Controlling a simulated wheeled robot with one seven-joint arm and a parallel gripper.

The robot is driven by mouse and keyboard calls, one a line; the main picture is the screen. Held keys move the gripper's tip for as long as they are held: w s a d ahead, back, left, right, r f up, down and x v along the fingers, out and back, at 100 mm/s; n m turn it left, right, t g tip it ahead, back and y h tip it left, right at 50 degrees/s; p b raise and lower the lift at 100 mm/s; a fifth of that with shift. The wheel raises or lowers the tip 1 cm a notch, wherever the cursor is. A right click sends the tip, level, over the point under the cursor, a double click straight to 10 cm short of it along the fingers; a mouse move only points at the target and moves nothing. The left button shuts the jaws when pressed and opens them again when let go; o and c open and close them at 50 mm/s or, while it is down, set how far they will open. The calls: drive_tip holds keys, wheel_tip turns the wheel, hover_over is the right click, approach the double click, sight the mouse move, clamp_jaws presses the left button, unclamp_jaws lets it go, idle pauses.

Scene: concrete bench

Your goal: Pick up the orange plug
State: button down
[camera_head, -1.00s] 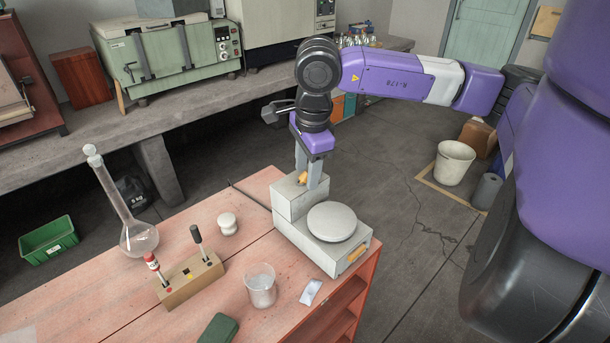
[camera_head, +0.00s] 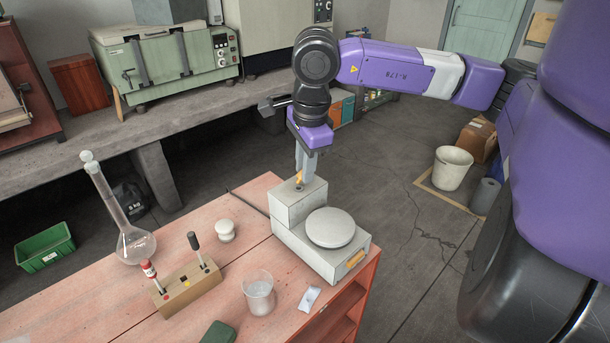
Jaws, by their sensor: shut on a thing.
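The small orange plug (camera_head: 299,178) is at the top of the raised grey block at the back of the balance (camera_head: 299,207). My gripper (camera_head: 303,174) points down over this block and is shut on the plug. The fingers cover part of the plug. A small dark spot shows on the block's top just under the plug; I cannot tell whether the plug still touches it.
The balance's round pan (camera_head: 331,228) is just in front. A beaker (camera_head: 258,293), a white packet (camera_head: 309,299), a wooden block with upright pieces (camera_head: 188,289), a white knob-shaped piece (camera_head: 225,231) and a tall flask (camera_head: 134,243) stand on the red bench (camera_head: 110,309).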

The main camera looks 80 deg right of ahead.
wheel_tip(320, 180, up, 21)
drive_tip(key=shift+f, duration=0.15)
idle(0.5)
drive_tip(key=shift+s, duration=0.1)
